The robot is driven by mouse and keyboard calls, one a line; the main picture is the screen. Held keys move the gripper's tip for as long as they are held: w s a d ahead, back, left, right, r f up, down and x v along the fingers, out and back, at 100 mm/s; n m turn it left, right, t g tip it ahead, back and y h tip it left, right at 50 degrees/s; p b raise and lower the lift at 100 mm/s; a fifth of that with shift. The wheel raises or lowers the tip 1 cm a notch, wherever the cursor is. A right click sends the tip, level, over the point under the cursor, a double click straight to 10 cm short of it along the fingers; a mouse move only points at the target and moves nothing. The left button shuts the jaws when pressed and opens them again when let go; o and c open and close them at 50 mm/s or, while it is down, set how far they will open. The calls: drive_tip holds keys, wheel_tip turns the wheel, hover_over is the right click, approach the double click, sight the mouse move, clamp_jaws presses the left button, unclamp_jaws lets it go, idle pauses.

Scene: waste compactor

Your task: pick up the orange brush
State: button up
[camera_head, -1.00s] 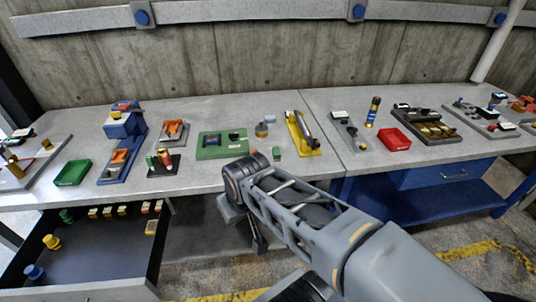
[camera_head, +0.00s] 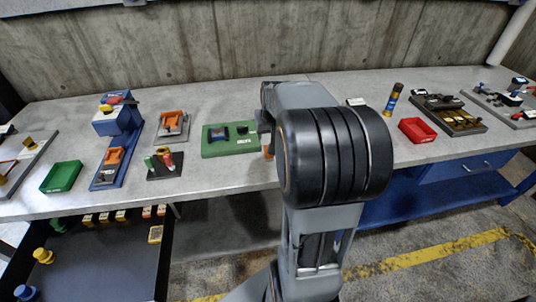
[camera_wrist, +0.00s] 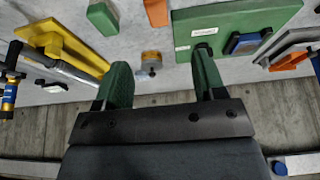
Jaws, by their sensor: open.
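A small orange block-like piece, which I take for the orange brush (camera_wrist: 155,12), lies on the grey bench at the top edge of the wrist view, partly cut off. A sliver of it shows in the head view (camera_head: 267,152), mostly behind my arm. Its bristles cannot be made out. My gripper (camera_wrist: 160,62) is open, with two green fingers spread and nothing held between them. The brush lies beyond the fingertips, apart from them. In the head view my arm hides the fingers.
A green board (camera_head: 232,139) lies left of the brush. In the wrist view a green block (camera_wrist: 102,17), a small round amber item (camera_wrist: 151,57) and a yellow holder (camera_wrist: 62,45) are nearby. A concrete wall (camera_head: 210,50) stands behind the bench. A drawer (camera_head: 100,262) is open below.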

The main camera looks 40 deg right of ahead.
drive_tip(key=x, duration=0.7)
drive_tip(key=shift+w+d+f, duration=0.1)
drive_tip(key=shift+d+f, duration=0.15)
drive_tip(key=shift+p+x, duration=0.35)
drive_tip(key=shift+x, duration=2.45)
drive_tip(key=shift+c, duration=0.4)
drive_tip(key=c, duration=1)
drive_tip(key=shift+o, duration=0.2)
drive_tip(key=shift+r, duration=0.15)
drive_tip(key=shift+r, duration=0.6)
drive_tip(key=s+a+r+b, duration=0.1)
drive_tip(key=s+a+r, duration=0.7)
drive_tip(key=s+r, duration=0.3)
drive_tip(key=shift+a+r, duration=0.25)
drive_tip(key=shift+a, duration=0.1)
drive_tip(key=shift+s, duration=0.15)
